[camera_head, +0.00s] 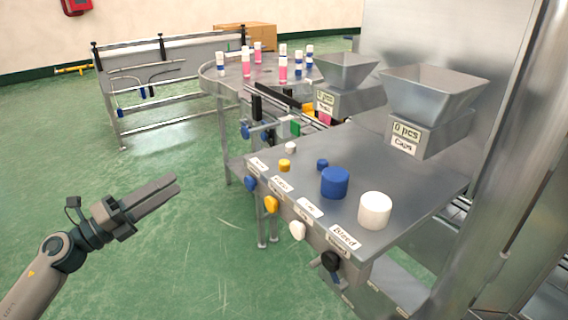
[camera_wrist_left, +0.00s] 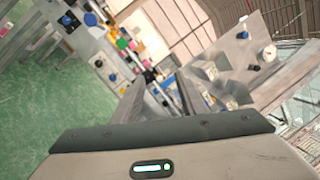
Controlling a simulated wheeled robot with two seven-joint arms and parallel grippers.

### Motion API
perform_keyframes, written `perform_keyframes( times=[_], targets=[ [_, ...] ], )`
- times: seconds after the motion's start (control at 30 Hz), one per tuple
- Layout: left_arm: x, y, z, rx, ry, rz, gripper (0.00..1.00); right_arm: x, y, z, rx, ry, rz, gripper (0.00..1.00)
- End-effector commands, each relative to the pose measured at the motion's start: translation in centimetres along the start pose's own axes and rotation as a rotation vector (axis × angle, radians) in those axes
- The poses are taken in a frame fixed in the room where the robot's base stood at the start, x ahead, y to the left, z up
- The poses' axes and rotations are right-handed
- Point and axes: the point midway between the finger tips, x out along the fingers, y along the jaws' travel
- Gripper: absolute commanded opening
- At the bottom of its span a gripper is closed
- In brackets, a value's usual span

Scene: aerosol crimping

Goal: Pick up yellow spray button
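The yellow spray button (camera_head: 285,166) is a small yellow cylinder. It stands on the steel machine table (camera_head: 350,150) near its front left edge, between a small white button (camera_head: 290,147) and a small blue button (camera_head: 322,164). My left gripper (camera_head: 175,184) is in the air over the green floor, left of the table and well apart from the button. Its two dark fingers lie side by side with no clear gap, and they hold nothing. In the left wrist view I cannot make out the yellow button. My right gripper is out of view.
A large blue cap (camera_head: 334,183) and a large white cap (camera_head: 375,211) stand right of the buttons. Coloured knobs, including a yellow one (camera_head: 271,204), stick out from the table's front. Steel hoppers (camera_head: 428,92) rise behind.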

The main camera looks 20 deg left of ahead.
Motion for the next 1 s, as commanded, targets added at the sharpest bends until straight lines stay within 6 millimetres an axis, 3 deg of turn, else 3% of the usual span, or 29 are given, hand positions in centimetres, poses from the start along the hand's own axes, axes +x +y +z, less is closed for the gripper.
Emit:
perform_keyframes(
  times=[0.03,0.1,0.2,0.3,0.5,1.0],
  targets=[
    [0.8,-4.5,-0.3,0.163,0.085,-0.028,0.39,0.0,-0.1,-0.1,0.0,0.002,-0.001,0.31],
    [1.3,-9.4,-1.5,0.381,0.19,-0.052,0.39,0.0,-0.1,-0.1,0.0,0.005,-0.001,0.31],
    [1.4,-14.3,-3.5,0.651,0.311,-0.071,0.39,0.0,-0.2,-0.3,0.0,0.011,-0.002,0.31],
    [1.3,-17.2,-5.3,0.857,0.4,-0.076,0.39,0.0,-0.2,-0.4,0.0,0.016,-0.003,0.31],
    [0.9,-19.3,-7.0,1.056,0.477,-0.074,0.39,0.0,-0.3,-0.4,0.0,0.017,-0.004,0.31],
    [1.2,-19.4,-7.2,1.067,0.482,-0.073,0.39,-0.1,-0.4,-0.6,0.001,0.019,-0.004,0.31]
  ],
)
